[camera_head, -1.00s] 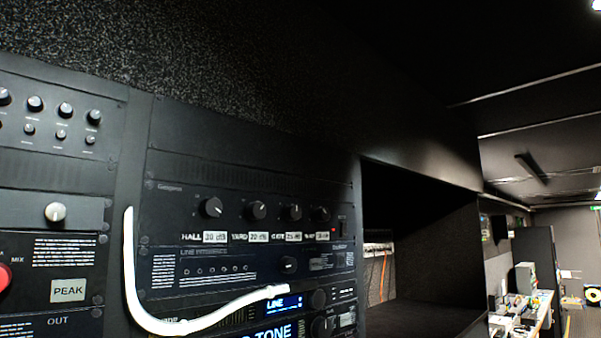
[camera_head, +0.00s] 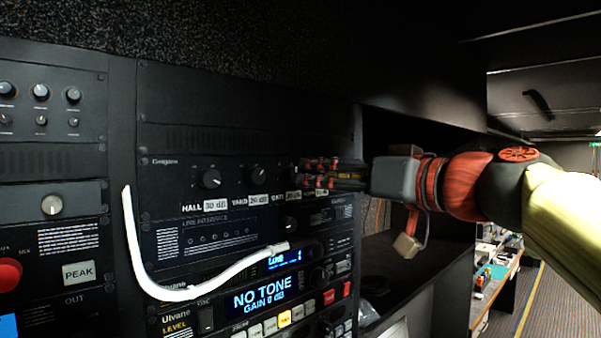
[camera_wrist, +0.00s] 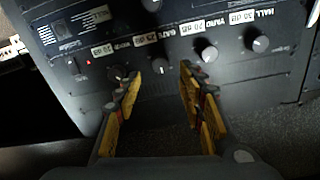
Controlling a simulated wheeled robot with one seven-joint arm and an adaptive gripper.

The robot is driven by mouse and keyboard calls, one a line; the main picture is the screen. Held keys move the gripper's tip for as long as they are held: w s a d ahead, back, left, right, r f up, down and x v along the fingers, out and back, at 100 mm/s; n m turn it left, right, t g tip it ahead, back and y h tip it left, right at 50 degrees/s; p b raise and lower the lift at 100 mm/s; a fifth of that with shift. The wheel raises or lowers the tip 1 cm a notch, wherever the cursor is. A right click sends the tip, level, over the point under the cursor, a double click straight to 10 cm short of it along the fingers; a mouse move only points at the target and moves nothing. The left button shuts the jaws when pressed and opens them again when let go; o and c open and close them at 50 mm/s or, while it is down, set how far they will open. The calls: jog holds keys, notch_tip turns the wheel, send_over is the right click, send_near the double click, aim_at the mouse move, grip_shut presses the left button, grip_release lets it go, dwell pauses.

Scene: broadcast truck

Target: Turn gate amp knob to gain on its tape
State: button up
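The amp panel (camera_head: 170,185) has a row of black knobs with white tape labels beneath. The tapes read HALL 30 dB, YARD 20 dB and GATE, with a fourth partly covered. In the wrist view the picture is upside down, and the gate tape (camera_wrist: 147,39) seems to read 25 dB. The gate knob (camera_wrist: 160,63) shows dimly between my fingertips there; its pointer is not readable. My gripper (camera_head: 306,172) is open in front of the right half of the row and hides the gate knob in the head view. In the wrist view my gripper (camera_wrist: 159,72) spans that knob; contact cannot be told.
The yard knob (camera_head: 257,174) and fourth knob (camera_wrist: 118,72) flank the gate knob; my left-hand finger is close to the fourth. A white cable (camera_head: 165,290) hangs in front of the rack. Below, a display (camera_head: 262,293) reads NO TONE, GAIN 0 dB. An open bay lies right.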

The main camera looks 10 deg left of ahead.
aim_at(296, 174)
jog(key=shift+p+x, duration=1.05)
jog(key=shift+x, duration=2.1)
jog(key=shift+c, duration=1.1)
jog(key=c, duration=0.7)
grip_shut()
